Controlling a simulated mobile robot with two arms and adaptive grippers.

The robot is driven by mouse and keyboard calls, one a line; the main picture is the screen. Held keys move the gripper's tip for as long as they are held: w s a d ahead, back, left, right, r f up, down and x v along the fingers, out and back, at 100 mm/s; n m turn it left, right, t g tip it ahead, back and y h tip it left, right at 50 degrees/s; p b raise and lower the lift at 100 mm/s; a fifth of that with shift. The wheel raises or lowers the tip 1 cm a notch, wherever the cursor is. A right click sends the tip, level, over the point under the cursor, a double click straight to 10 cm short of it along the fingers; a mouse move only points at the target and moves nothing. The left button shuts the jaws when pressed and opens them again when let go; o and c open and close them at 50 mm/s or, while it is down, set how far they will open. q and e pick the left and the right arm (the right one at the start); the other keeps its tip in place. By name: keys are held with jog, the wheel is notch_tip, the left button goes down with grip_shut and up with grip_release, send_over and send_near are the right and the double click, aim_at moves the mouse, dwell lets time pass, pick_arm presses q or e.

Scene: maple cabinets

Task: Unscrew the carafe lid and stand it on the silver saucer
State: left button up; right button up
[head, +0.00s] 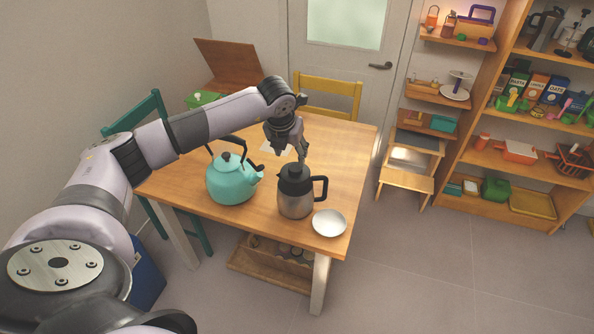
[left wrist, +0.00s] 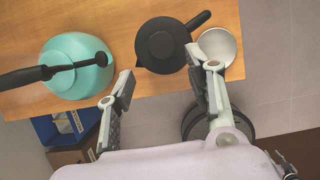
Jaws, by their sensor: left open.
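The carafe (head: 295,199) stands upright on the wooden table, a steel body with a black handle on its right. Its black lid (head: 294,171) is on top; the lid also shows from above in the left wrist view (left wrist: 161,44). The silver saucer (head: 329,223) lies empty to the right of the carafe near the table's front corner, and shows in the left wrist view (left wrist: 218,46). My left gripper (head: 290,158) is open and empty, above and just behind the lid in the head view. In the left wrist view its fingers (left wrist: 160,82) are spread apart. My right gripper is not in view.
A teal kettle (head: 232,180) with a dark handle stands on the table just left of the carafe. A white sheet (head: 276,150) lies behind them. The table's right side (head: 345,160) is clear. A yellow chair (head: 328,92) stands behind the table, with shelves to the right.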

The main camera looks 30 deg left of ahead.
aim_at(295, 168)
pick_arm(q)
jog(key=b+x, duration=0.4)
jog(key=x, duration=0.2)
jog(key=shift+w+d+f, duration=0.1)
jog(key=shift+f, duration=0.25)
jog(key=shift+b+x, duration=0.55)
jog(key=shift+x, duration=0.2)
jog(key=shift+w+r, duration=0.1)
jog(key=c, duration=0.6)
grip_shut()
jog(key=n, duration=0.2)
jog(key=n+y, duration=0.1)
jog(key=n, duration=0.1)
jog(key=shift+w+d+g, duration=0.1)
jog(key=shift+d+g, duration=0.1)
jog(key=shift+g, duration=0.1)
jog(key=shift+n+y, duration=0.4)
jog(key=shift+n, duration=0.6)
